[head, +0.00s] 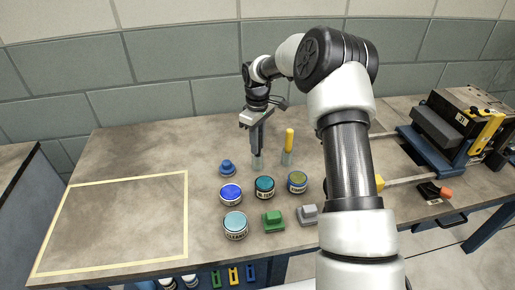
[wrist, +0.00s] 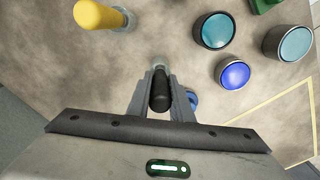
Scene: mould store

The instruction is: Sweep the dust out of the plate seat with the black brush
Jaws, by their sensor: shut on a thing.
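My gripper (head: 257,150) is shut on the black brush (wrist: 160,95), with the dark handle between its fingers in the wrist view. A clear holder (head: 257,163) stands right below the fingertips; the brush's lower end appears to be in it, but the bristles are hidden. A yellow-handled brush (head: 289,141) stands upright in a second clear holder just to the right; it also shows in the wrist view (wrist: 100,14). A mould (head: 440,128) on a blue base is at the far right of the bench. I cannot make out the plate seat or any dust.
Several round tins, including a blue one (head: 231,193) and a teal one (head: 235,224), stand in front of my gripper. A green block (head: 273,221) and a grey block (head: 308,215) are near the front edge. A yellow-taped area (head: 120,225) on the left is empty.

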